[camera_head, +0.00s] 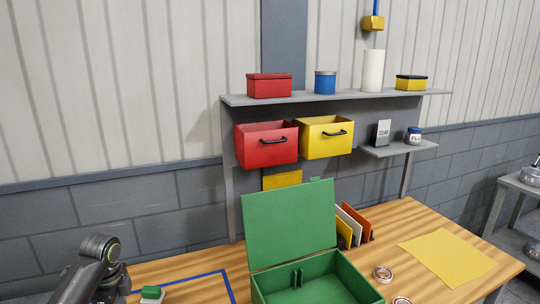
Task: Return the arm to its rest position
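My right arm and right gripper are not in view. An open green box (312,280) with its lid raised stands on the wooden table (405,222), well to the right of my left arm.
A small green-and-white item (152,293) lies close to my arm, beside a blue outline (226,279). A yellow sheet (447,256), round tins (382,273) and upright folders (352,226) are further right. Red (267,146) and yellow (327,138) bins hang behind.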

